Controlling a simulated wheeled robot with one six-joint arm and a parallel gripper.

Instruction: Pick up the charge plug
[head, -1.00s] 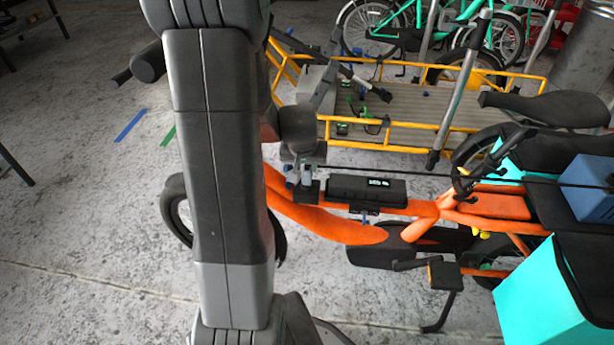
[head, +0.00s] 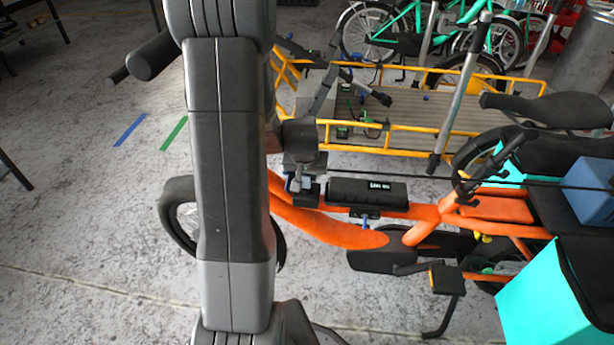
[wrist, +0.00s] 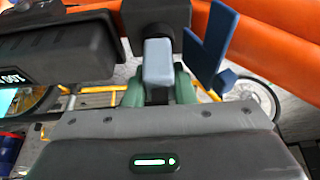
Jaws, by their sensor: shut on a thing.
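In the wrist view, the charge plug (wrist: 158,62) is a small blue-grey block with a dark part beneath it. My gripper (wrist: 158,90) is shut on it, with one greenish finger on each side. A dark block (wrist: 154,14) lies just beyond the plug, against the orange bike frame; I cannot tell whether the plug touches it. In the head view, my gripper (head: 301,184) is small, over the front part of the orange bike frame (head: 330,230), left of the black battery (head: 366,192). The plug is too small to make out clearly there.
The battery with its lit display (wrist: 60,55) is close on the left in the wrist view. A blue hooked piece (wrist: 212,50) stands close to the plug's right. A yellow-railed cargo bed (head: 420,110) lies behind. Open concrete floor (head: 90,220) is on the left.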

